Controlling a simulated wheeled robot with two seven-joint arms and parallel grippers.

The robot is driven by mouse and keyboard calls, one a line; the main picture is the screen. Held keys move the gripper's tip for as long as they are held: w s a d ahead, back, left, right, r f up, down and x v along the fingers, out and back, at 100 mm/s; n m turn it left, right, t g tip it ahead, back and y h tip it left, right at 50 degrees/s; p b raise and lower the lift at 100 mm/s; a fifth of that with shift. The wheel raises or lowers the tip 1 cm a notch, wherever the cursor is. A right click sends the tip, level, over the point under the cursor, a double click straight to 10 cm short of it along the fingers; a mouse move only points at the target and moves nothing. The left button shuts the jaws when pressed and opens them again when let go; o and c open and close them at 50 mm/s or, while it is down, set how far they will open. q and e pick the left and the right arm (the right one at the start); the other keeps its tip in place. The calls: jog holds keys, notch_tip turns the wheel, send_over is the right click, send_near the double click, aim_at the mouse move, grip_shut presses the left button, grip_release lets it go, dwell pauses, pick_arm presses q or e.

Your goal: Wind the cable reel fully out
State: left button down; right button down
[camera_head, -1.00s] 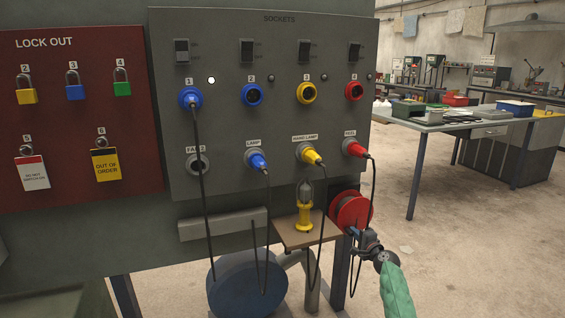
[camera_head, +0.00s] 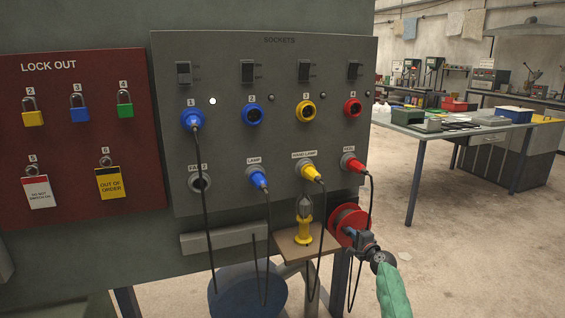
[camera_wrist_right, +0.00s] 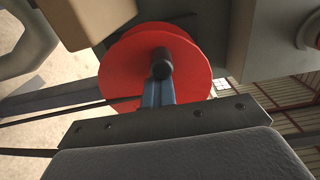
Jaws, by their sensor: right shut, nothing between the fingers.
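The cable reel (camera_head: 338,219) is a red flanged drum on the right side of the bench; its red flange also fills the middle of the right wrist view (camera_wrist_right: 125,75). A dark knob (camera_wrist_right: 162,62) stands out in front of the flange. My right gripper (camera_head: 350,232) is shut and empty at the reel's front right; its blue-grey fingers (camera_wrist_right: 158,92) end just by the knob. I cannot tell whether they touch it. A red plug (camera_head: 352,163) sits in the socket labelled REEL, with a dark cable (camera_head: 371,200) hanging from it. My left gripper is out of view.
A small wooden shelf (camera_head: 290,251) with a yellow hand lamp (camera_head: 303,231) is just left of the reel. Other cables hang from the socket panel (camera_head: 228,120). A blue drum (camera_head: 245,290) stands below.

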jog(key=shift+w+d+r+p, duration=0.1)
jog(key=shift+r+p, duration=0.15)
jog(key=shift+r, duration=0.25)
jog(key=shift+w+d+r+p, duration=0.1)
jog(key=shift+r+p, duration=0.1)
jog(key=shift+r, duration=0.3)
jog(key=w+d+r+p, duration=0.1)
jog(key=d+r+p, duration=0.1)
jog(key=d+r, duration=0.2)
jog(key=shift+w+d+r+p, duration=0.2)
jog(key=shift+r+p, duration=0.15)
jog(key=shift+r, duration=1.05)
jog(key=shift+c, duration=2)
grip_release()
jog(key=p+v, duration=0.3)
jog(key=v, duration=0.6)
